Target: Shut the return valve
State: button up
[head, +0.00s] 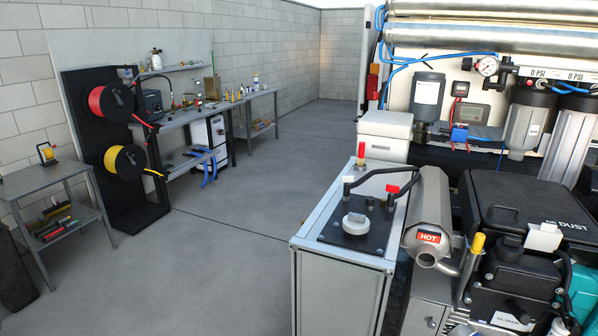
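No valve in the head view carries a readable "return" label, so I cannot tell which one is the return valve. A fitting with a red top (361,151) stands at the back of a silver cabinet (341,290). Another small red piece (392,188) sits by the black hose (372,174) on the cabinet's top. A white round cap (355,222) is on the black top plate. Membrane tubes (480,8) run across the upper right, with a pressure gauge (487,66) below them. My gripper is not in view.
A silver muffler marked HOT (430,238) and a black engine unit (525,215) crowd the right of the cabinet. Two hose reels (112,101) (124,158), a workbench (185,117) and a small side table (50,180) line the left wall. The grey floor (215,250) between is clear.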

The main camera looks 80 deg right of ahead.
aim_at(346, 179)
jog(key=z, duration=0.25)
jog(key=i, duration=0.9)
jog(key=z, duration=1.35)
jog(key=i, duration=0.9)
jog(key=z, duration=0.9)
